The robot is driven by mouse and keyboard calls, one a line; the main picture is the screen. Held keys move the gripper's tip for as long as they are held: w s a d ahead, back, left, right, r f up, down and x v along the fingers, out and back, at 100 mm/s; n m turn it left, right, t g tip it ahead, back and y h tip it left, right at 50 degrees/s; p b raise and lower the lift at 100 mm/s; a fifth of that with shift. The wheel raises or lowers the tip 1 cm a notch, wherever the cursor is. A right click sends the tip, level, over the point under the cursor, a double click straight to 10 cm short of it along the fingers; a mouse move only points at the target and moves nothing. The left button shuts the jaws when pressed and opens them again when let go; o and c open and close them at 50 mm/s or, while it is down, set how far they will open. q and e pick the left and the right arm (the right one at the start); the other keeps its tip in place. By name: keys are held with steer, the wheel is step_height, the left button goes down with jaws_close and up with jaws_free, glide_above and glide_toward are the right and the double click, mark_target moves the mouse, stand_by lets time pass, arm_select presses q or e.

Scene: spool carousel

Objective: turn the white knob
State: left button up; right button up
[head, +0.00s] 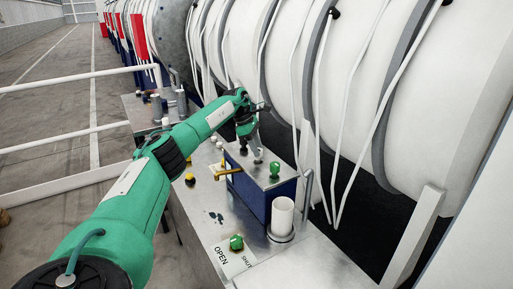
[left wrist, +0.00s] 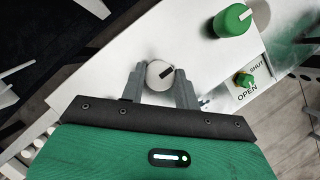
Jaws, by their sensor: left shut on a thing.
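The white knob (left wrist: 160,74) is round with a dark line mark on its face that slants up to the right. In the left wrist view it sits between the two grey fingers of my left gripper (left wrist: 159,80), which are shut on it from both sides. In the head view my left gripper (head: 256,154) reaches down to the top of the blue-sided metal box (head: 258,182). There the knob is mostly hidden by the gripper. My right gripper is in neither view.
A green knob (head: 275,169) stands close by on the box, and another green knob (head: 236,243) sits at an OPEN/SHUT label. A brass handle (head: 229,172) and a white cup-like cylinder (head: 283,214) are near. Large white spools (head: 350,80) crowd behind; white rails (head: 65,138) run left.

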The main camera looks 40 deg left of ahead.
arm_select(q)
steer(key=o, duration=1)
steer(key=shift+r, duration=0.1)
steer(key=shift+a+r, duration=0.2)
steer(key=shift+r, duration=0.1)
steer(key=shift+b+v, duration=1.15)
steer(key=shift+v, duration=5.35)
steer(key=shift+s+f, duration=0.1)
